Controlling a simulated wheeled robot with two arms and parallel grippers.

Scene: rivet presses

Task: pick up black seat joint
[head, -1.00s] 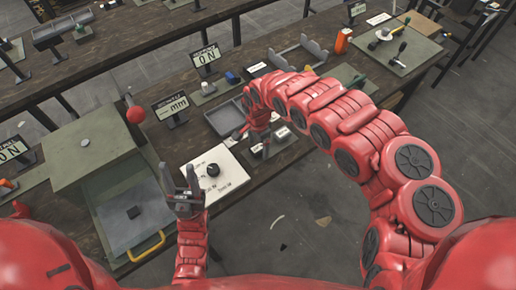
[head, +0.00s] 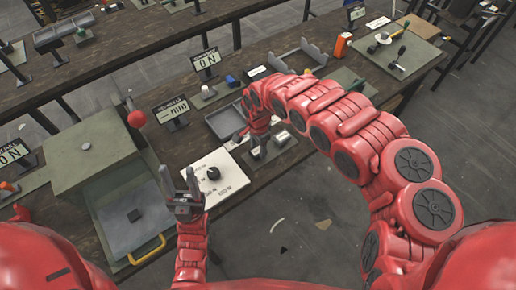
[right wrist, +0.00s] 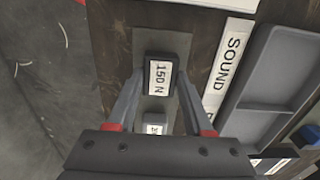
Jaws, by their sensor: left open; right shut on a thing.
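A small black round piece (head: 213,173) stands on a white printed sheet (head: 228,190) on the bench; a small black square (head: 134,215) lies on the press plate. I cannot tell which is the seat joint. My left gripper (head: 179,180) is open and empty, pointing up at the sheet's left edge. My right gripper (right wrist: 158,80) has its fingers on either side of a dark block labelled 150 N (right wrist: 158,77), which sits over a grey base plate. In the head view my right arm partly covers this gripper. A second labelled block (right wrist: 154,124) is nearer the palm.
A press with a red-knobbed lever (head: 135,118) and a yellow handle (head: 147,248) stands at left. A grey tray (right wrist: 268,80) and a SOUND label (right wrist: 228,68) lie beside the right gripper. Display signs stand along the bench's back. Open floor lies right of the bench.

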